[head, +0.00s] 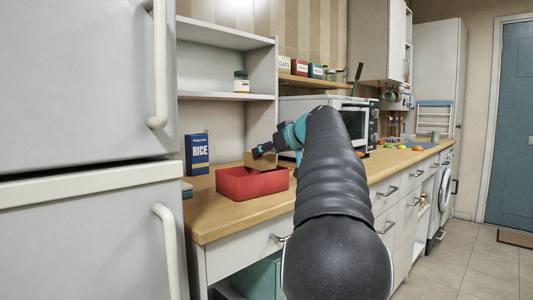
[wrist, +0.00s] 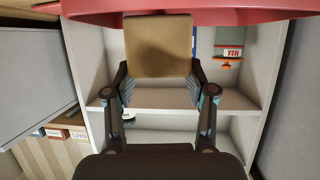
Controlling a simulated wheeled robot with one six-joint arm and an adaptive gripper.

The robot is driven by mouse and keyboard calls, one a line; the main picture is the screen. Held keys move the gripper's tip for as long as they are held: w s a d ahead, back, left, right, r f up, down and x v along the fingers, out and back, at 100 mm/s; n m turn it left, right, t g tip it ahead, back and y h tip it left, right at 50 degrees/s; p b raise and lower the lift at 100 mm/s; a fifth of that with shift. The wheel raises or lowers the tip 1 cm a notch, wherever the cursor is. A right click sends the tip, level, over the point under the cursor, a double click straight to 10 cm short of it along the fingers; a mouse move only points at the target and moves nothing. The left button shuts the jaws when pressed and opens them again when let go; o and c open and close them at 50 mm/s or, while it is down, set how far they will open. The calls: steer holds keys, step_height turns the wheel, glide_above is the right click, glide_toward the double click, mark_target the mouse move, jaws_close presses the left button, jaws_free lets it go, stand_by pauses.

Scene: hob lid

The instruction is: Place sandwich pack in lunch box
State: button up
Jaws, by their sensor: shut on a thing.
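The sandwich pack is a tan block (head: 262,158) at the tip of my arm in the head view. It also shows in the wrist view (wrist: 158,45), between the two fingers of my gripper (wrist: 158,82). My gripper is shut on the pack. The lunch box is an open red box (head: 252,187) on the wooden counter. In the wrist view the red box (wrist: 85,10) runs across the top, by the pack's far end. I cannot tell whether pack and box touch.
A blue rice box (head: 197,155) stands on the counter (head: 225,220) left of the lunch box. A microwave (head: 354,122) stands behind my arm. Grey shelves (head: 212,96) hold a jar (head: 241,82). The fridge (head: 80,90) fills the left side. Front counter is clear.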

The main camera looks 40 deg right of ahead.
steer(key=shift+f+b, duration=0.3)
steer(key=shift+b, duration=0.1)
steer(key=shift+f+b, duration=0.3)
steer(key=o, duration=1.3)
steer(key=shift+r, duration=0.15)
steer(key=shift+r+p, duration=0.3)
steer(key=shift+p, duration=0.15)
steer(key=v, duration=1.2)
steer(key=shift+r, duration=0.25)
